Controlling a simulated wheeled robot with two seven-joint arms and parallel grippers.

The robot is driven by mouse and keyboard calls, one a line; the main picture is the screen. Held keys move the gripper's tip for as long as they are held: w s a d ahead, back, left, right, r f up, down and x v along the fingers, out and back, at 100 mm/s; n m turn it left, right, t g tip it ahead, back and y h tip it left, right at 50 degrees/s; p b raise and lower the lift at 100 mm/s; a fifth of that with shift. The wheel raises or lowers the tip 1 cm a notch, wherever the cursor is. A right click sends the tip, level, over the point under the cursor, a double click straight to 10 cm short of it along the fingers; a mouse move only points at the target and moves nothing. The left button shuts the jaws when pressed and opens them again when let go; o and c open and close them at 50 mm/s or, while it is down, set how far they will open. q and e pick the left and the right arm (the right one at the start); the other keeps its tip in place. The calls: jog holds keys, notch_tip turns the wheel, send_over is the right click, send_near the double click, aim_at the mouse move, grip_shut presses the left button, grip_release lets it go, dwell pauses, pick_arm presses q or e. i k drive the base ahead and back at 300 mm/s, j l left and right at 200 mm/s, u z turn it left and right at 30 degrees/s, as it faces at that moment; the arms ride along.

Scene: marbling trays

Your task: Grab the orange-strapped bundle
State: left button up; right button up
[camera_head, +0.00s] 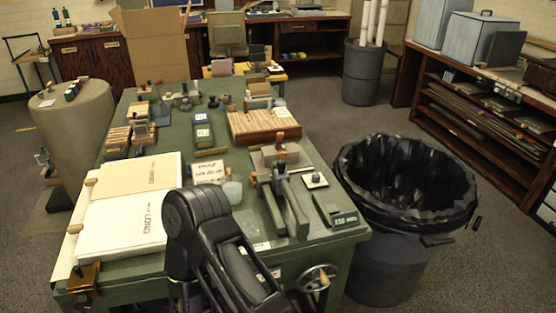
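I cannot clearly make out an orange-strapped bundle. Small bundles of pale wooden strips (117,137) lie along the left side of the green workbench (330,236), but no orange strap can be told on them. Small orange parts show on the dark green clamp-like tool (272,207) and by the grey block (283,155) near the bench's right edge. One of my black arms rises from the bottom middle, bent, covering part of the bench's front. Neither gripper shows.
A black-lined bin (400,190) stands close to the bench's right side. A white LONG-marked pad (122,225) lies front left. An open cardboard box (155,50) stands at the back left. A beige cylinder (72,125) stands left. Grey floor is open beyond the bin.

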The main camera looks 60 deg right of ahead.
aim_at(290, 152)
jog(key=l+z, duration=0.1)
jog(key=z, duration=0.35)
jog(key=l+z, duration=0.1)
jog(key=z, duration=0.35)
jog(key=l+z, duration=0.1)
jog(key=z, duration=0.4)
jog(key=i+z, duration=0.1)
jog(key=z, duration=0.35)
jog(key=l+z, duration=0.15)
jog(key=l, duration=0.2)
jog(key=i, duration=0.05)
